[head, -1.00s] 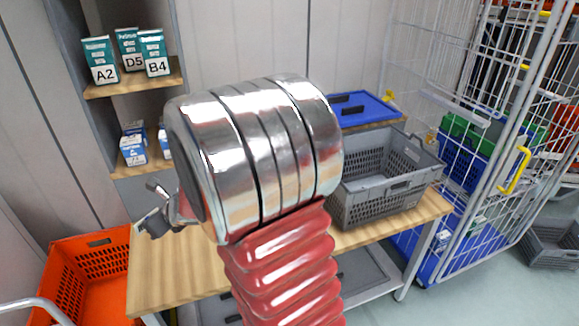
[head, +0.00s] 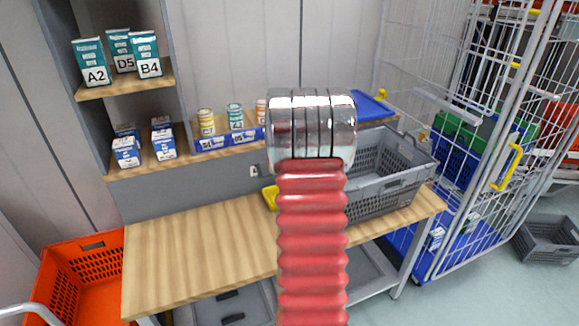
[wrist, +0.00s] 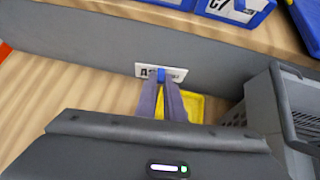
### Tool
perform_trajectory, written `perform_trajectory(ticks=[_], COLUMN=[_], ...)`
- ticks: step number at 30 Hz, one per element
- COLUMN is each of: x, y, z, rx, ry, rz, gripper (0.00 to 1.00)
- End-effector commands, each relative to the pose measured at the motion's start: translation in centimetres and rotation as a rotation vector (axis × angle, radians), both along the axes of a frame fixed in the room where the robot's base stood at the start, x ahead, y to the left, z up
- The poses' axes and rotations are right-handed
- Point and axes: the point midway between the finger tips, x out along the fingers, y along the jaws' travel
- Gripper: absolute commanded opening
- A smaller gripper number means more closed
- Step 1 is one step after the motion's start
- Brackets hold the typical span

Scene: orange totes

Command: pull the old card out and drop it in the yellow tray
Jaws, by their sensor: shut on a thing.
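A white card (wrist: 177,74) with dark lettering, partly covered, is at the grey upright panel (wrist: 90,45) behind the bench in the wrist view. My gripper (wrist: 161,77) is shut on the card, its fingers meeting over the card's middle. I cannot tell whether the card is still seated in a holder on the panel. The yellow tray (wrist: 203,107) is on the bench just right of and behind the fingers, partly hidden by them. In the head view the yellow tray (head: 271,197) shows only as a sliver beside my red arm, which hides my gripper.
A grey crate (head: 390,200) stands on the bench right of the tray. The bench's left half (head: 190,245) is clear. Above the panel, a shelf holds several cans and blue labelled bins (wrist: 236,8). An orange tote (head: 85,262) stands at left, a wire cage trolley (head: 470,225) at right.

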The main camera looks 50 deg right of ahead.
Motion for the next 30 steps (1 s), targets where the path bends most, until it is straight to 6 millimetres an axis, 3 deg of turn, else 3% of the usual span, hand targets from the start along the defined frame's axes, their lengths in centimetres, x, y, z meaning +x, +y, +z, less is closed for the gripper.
perform_trajectory(ticks=[1,3,9,23,30], x=[-1.2,-2.4,-4.5,-4.6,-4.6], y=[-2.0,-4.0,-7.2,-7.4,-7.4], z=[-0.3,-0.6,-1.0,-1.2,-2.7], rx=[-0.001,-0.001,-0.001,0.0,0.001], ry=[0.0,0.001,0.001,0.001,0.001], rz=[-0.03,-0.06,-0.108,-0.111,-0.111], gripper=[0.0,0.0,0.0,0.0,0.0])
